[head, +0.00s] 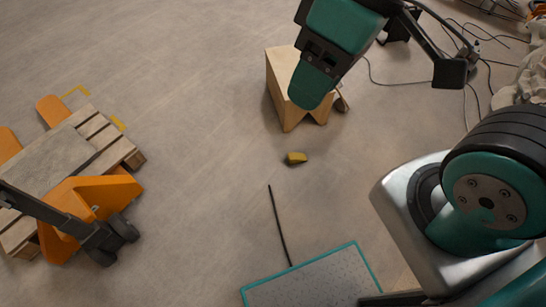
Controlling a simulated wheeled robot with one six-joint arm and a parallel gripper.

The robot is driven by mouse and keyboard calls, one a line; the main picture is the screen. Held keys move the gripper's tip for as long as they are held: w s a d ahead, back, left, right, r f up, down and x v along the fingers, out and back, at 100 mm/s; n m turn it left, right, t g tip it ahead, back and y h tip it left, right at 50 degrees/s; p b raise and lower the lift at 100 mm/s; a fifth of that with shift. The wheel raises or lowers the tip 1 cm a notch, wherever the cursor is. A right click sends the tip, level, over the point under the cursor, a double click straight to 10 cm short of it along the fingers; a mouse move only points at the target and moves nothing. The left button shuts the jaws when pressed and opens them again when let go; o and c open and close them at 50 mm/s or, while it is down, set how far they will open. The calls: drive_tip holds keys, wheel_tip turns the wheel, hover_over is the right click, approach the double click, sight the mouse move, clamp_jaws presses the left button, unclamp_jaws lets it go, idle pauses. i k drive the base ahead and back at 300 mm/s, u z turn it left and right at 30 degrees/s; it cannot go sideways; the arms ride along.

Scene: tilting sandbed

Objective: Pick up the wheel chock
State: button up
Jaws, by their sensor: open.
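The wheel chock (296,158) looks like a small yellow block. It lies on the grey floor near the middle of the head view, with clear floor around it. My gripper (423,50) is at the upper right, with its dark fingers apart and nothing seen between them. It is above and to the right of the chock in the picture, well apart from it. My teal wrist hangs in front of a wooden block and hides part of it.
The wooden block (284,100) stands just beyond the chock. An orange pallet jack (105,190) with a loaded pallet (120,155) is at left. A thin black rod or cable (278,225) runs towards a speckled, teal-edged panel (310,284). Loose cables (372,76) lie at upper right.

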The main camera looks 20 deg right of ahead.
sight(293, 158)
drive_tip(key=u, duration=0.05)
drive_tip(key=i, duration=1.15)
drive_tip(key=z, duration=0.85)
